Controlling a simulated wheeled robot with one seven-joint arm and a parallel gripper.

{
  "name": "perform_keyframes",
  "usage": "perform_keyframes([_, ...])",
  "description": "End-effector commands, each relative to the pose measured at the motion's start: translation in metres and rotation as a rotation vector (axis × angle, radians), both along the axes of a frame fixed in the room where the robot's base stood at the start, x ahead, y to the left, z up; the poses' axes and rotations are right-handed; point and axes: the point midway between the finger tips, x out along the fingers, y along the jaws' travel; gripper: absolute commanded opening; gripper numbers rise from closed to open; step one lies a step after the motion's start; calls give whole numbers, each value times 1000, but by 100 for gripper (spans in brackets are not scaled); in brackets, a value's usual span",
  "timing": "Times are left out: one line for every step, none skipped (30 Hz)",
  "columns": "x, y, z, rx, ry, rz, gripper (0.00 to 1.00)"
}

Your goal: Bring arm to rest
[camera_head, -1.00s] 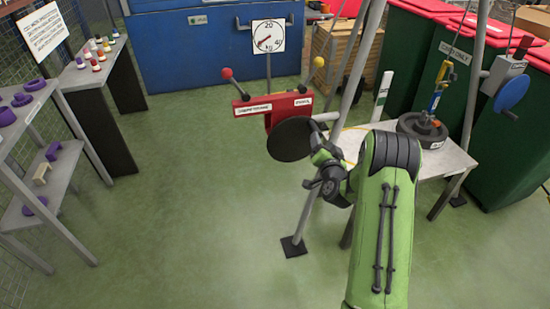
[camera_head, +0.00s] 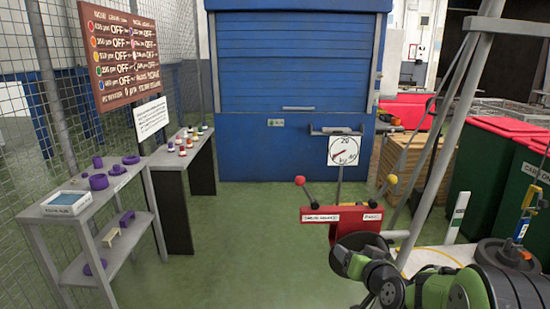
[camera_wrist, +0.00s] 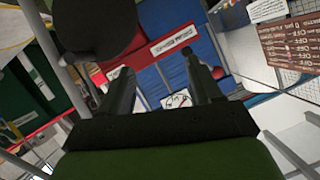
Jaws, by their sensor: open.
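My arm (camera_head: 410,285) shows green and black at the lower right of the head view, with its links in front of the red control stand's lower part. My gripper (camera_wrist: 157,72) shows in the wrist view as two dark fingers standing apart. Nothing is visible between them but background. The red control stand (camera_head: 318,228), with white labels and ball-topped levers, is just behind my arm in the head view. Its white label also shows beyond the fingers in the wrist view. My gripper's fingers cannot be made out clearly in the head view.
A grey shelf (camera_head: 140,172) with purple parts stands at the left, beside a table with small coloured weights (camera_head: 190,138). A dial scale (camera_head: 343,151) stands before the blue shutter (camera_head: 292,85). Metal frame legs and green bins (camera_head: 483,165) crowd the right. The green floor at centre-left is clear.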

Motion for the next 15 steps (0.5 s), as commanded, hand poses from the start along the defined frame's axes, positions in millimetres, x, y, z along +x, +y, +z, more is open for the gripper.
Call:
perform_keyframes([-23, 19, 18, -52, 48, 49, 64])
perform_keyframes([-38, 28, 24, -82, 89, 73, 64])
perform_keyframes([-60, 39, 30, -119, 142, 99, 64])
perform_keyframes([-78, 45, 34, -146, 183, 116, 64])
perform_keyframes([-96, 50, 37, -172, 222, 127, 64])
perform_keyframes([-120, 55, 41, -203, 272, 140, 64])
perform_keyframes([-138, 57, 42, -223, 309, 146, 64])
perform_keyframes([-155, 58, 43, -241, 344, 148, 64])
perform_keyframes([-177, 60, 44, -260, 385, 150, 64])
perform_keyframes([-192, 59, 44, -272, 415, 149, 64])
perform_keyframes([-207, 59, 44, -283, 442, 148, 64])
perform_keyframes([-226, 59, 43, -293, 477, 145, 64])
perform_keyframes([-240, 58, 42, -301, 500, 141, 64])
perform_keyframes([-253, 57, 41, -306, 524, 139, 64])
perform_keyframes([-270, 56, 40, -313, 554, 134, 64])
